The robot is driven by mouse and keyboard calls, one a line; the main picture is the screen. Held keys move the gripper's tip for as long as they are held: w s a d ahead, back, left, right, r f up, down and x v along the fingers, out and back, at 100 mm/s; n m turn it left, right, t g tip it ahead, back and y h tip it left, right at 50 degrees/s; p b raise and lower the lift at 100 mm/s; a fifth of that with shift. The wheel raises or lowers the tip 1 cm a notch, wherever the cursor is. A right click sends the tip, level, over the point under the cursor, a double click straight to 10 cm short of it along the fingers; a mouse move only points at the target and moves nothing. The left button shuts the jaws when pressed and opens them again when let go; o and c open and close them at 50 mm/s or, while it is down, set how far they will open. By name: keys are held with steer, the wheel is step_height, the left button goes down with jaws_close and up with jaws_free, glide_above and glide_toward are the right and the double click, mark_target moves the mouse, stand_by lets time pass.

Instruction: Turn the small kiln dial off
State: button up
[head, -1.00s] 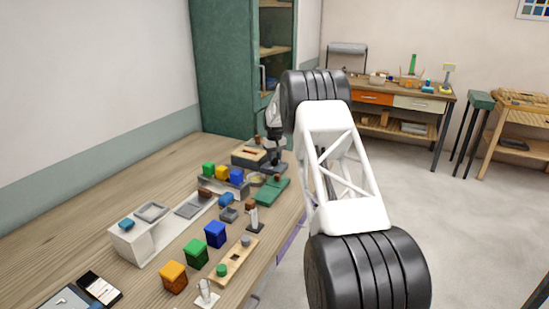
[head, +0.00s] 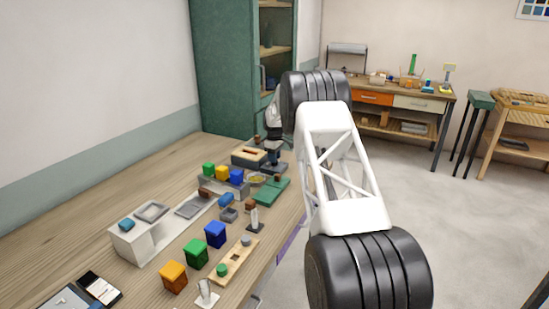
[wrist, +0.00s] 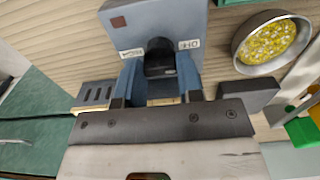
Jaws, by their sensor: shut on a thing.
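The kiln (wrist: 170,15) is a blue-grey block at the top middle of the wrist view, with a small brown square on its face. Its dark dial (wrist: 160,60) sits between two white labels, which appear upside down; the right one (wrist: 188,44) seems to read OFF. My gripper (wrist: 160,82) is shut on the dial, one blue-grey finger on each side. The fingers partly hide the dial, and I cannot tell its exact setting. In the head view my gripper (head: 273,158) is small, at the far end of the bench, and the dial cannot be made out.
A metal bowl of yellow grains (wrist: 268,42) stands close to the right of my gripper in the wrist view. A slotted grey block (wrist: 95,93) lies to the left. Green, yellow and blue blocks (head: 222,172) stand nearby on the bench (head: 110,190).

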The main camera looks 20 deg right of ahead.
stand_by(0.4)
steer(key=o, duration=0.9)
steer(key=shift+o, duration=0.2)
steer(key=shift+r, duration=3.95)
